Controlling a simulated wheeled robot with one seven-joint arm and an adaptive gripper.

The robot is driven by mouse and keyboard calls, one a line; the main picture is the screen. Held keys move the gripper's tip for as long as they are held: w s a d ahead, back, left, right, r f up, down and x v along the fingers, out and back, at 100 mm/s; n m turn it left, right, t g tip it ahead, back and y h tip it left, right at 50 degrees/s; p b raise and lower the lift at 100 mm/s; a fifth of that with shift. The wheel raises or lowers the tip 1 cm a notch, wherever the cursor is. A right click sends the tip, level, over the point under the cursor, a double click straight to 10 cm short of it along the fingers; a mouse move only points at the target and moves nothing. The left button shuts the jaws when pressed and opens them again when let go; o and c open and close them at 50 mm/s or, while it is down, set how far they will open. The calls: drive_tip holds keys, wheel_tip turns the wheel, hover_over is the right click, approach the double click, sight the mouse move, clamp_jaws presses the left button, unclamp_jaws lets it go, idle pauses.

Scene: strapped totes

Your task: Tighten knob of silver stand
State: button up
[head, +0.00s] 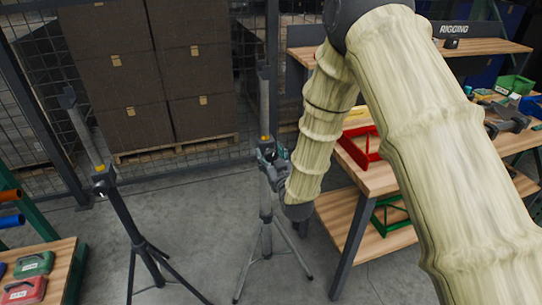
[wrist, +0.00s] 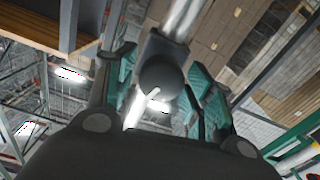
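The silver stand (head: 266,205) is the middle tripod in the head view, with a grey pole and spread legs. Its bright pole shows at the top of the wrist view (wrist: 182,20). My gripper (head: 270,156) is at the stand's mid-height collar, and the arm hides part of it. In the wrist view, the dark round knob (wrist: 160,78) lies between the teal pads of my gripper (wrist: 160,92). The pads are close to the knob's sides; I cannot tell whether they press on it.
A black stand (head: 125,215) is at the left. A wooden workbench (head: 375,178) with a red bracket (head: 362,147) is close on the right. A low table (head: 60,262) holds small cases at lower left. Stacked brown boxes (head: 120,75) stand behind mesh. The floor between the stands is clear.

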drive_tip(key=c, duration=0.6)
drive_tip(key=shift+c, duration=0.2)
